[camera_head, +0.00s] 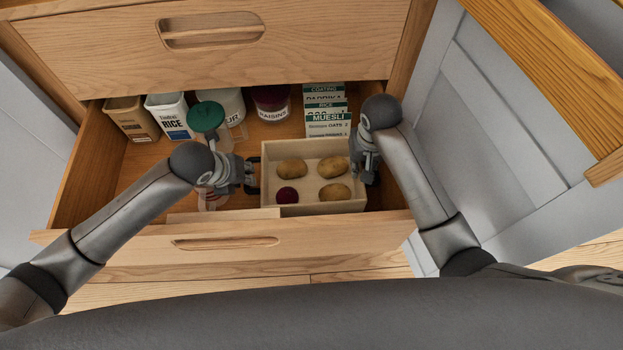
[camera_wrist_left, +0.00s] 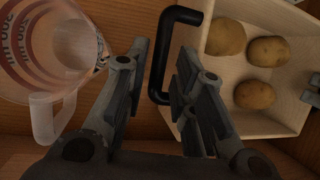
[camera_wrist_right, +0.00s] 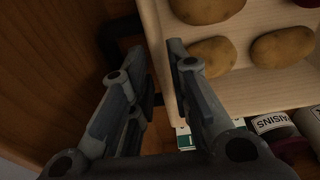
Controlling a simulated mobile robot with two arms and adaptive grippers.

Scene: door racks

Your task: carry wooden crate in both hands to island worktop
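The wooden crate (camera_head: 320,209) sits in the open drawer, right of its middle. It holds three potatoes and a dark red round vegetable (camera_head: 287,195). My left gripper (camera_head: 252,176) is at the crate's left side. In the left wrist view its open fingers (camera_wrist_left: 163,80) stand either side of a black handle (camera_wrist_left: 158,62) on the crate. My right gripper (camera_head: 362,168) is at the crate's right side. In the right wrist view its fingers (camera_wrist_right: 155,65) are apart, with a dark handle (camera_wrist_right: 148,95) partly visible between and behind them. I cannot see contact with either handle.
The drawer (camera_head: 225,243) also holds a rice container (camera_head: 170,115), a green-lidded jug (camera_head: 206,118), a raisins jar (camera_head: 271,104) and a muesli box (camera_head: 327,118). A closed drawer (camera_head: 210,50) is above. A wooden worktop edge (camera_head: 560,70) is at upper right; I cannot tell whether it is the island.

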